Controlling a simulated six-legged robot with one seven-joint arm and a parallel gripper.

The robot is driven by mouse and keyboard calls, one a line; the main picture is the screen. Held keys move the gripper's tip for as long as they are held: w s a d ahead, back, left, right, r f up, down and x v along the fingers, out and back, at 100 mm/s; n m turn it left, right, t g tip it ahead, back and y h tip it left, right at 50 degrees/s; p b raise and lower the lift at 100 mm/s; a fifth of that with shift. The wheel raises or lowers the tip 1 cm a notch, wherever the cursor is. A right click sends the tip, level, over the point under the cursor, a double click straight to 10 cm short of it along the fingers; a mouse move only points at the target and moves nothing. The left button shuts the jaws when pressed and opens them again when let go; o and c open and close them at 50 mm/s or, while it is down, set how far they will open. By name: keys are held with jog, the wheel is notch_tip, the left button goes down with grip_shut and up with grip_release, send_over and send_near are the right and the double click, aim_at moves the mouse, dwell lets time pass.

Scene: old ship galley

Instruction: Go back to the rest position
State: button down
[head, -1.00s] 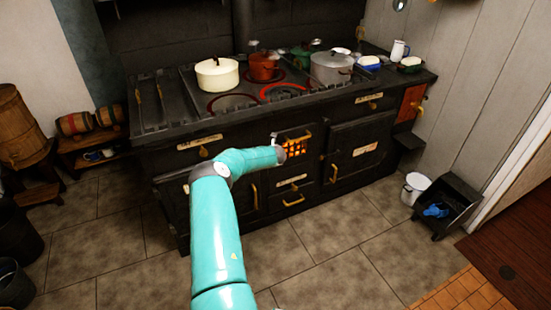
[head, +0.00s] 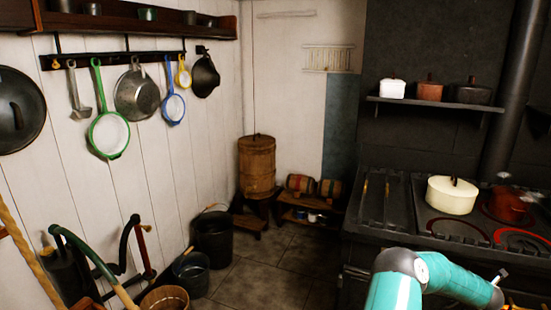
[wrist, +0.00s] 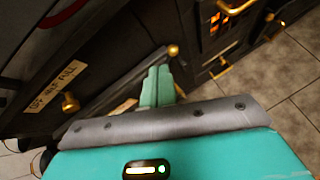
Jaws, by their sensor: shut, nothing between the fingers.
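My gripper (wrist: 160,85) shows in the wrist view with its two teal fingers together, shut and empty. It is in front of the black stove, whose dark front (wrist: 110,45) fills the upper left of that view. I cannot tell whether the fingers touch the stove. In the head view my teal arm reaches to the right at the lower right, in front of the stove (head: 385,215); the fingers cannot be made out there.
A cream pot (head: 452,196) and a red pot (head: 508,205) stand on the stove. Brass knobs (wrist: 70,102) and handles stick out from its front. Buckets (head: 213,236), a wooden barrel (head: 257,165) and hanging pans (head: 137,95) are at the left. Some tiled floor (head: 262,270) is bare.

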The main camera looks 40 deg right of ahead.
jog(key=w+a+r+m+h, duration=0.1)
jog(key=w+a+r+m, duration=0.35)
jog(key=w+r, duration=0.35)
jog(key=w+a+r+m, duration=0.4)
jog(key=w+a+r, duration=0.1)
jog(key=w+r, duration=0.3)
jog(key=w+a+r+m+t+y, duration=0.1)
jog(key=w+a+r+m, duration=0.2)
jog(key=a, duration=0.5)
jog(key=w+a+r+m+t+y, duration=0.15)
jog(key=w+a+r, duration=0.3)
jog(key=a, duration=0.45)
jog(key=w+a+r+m, duration=0.3)
jog(key=w+a, duration=0.2)
jog(key=a, duration=0.3)
jog(key=s+a+r+m+y, duration=0.1)
jog(key=a+r+y, duration=0.1)
jog(key=a, duration=1.1)
jog(key=s+a+r+m+y, duration=0.1)
jog(key=a+r+y, duration=0.15)
jog(key=a, duration=1.05)
jog(key=s+a+f+y, duration=0.1)
jog(key=s+a+y, duration=0.1)
jog(key=s+a, duration=0.3)
jog(key=s+a+f+m+y, duration=0.1)
jog(key=s+a, duration=0.5)
jog(key=a, duration=0.8)
jog(key=shift+s+f+y, duration=0.25)
jog(key=shift+f+y, duration=0.05)
jog(key=shift+y, duration=0.2)
